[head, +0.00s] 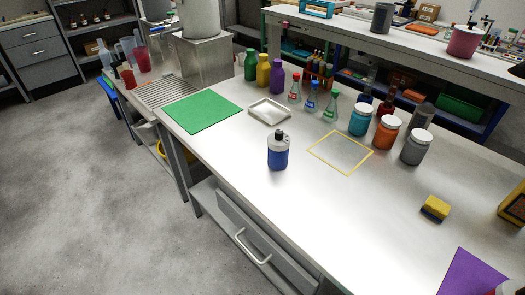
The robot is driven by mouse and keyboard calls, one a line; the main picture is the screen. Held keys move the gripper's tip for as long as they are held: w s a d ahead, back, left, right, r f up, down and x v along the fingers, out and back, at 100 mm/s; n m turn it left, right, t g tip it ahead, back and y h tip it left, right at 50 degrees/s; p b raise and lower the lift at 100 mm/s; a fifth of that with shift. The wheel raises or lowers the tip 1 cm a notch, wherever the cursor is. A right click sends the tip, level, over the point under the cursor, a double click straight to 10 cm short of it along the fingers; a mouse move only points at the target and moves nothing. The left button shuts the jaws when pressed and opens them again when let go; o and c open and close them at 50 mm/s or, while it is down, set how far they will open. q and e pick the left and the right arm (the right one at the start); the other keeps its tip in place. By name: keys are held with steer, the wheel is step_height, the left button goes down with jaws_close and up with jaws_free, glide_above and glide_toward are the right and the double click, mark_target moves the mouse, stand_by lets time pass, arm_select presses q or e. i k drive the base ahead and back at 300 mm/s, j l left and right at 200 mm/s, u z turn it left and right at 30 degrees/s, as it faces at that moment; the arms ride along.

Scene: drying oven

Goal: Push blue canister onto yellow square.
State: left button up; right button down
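The blue canister (278,154) stands upright on the white table. It has a blue body, a grey upper part and a dark cap. The yellow square (313,155) is a thin yellow outline on the table, to the right of the canister. The canister stands outside the outline, a short gap from its left corner. The inside of the square is bare. Neither of my grippers shows in the head view.
A green mat (203,112) is at left. Blue-green (360,122), orange (385,134) and grey (415,149) jars stand beyond the square's right side. A sponge (435,208) lies at right. Bare table lies in front.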

mark_target(278, 152)
steer(key=i+j+z, duration=0.1)
steer(key=j, duration=0.2)
steer(key=i+j, duration=0.2)
steer(key=i+j+z, duration=0.15)
steer(key=j, duration=0.25)
steer(key=i+j+z, duration=0.1)
steer(key=j, duration=0.2)
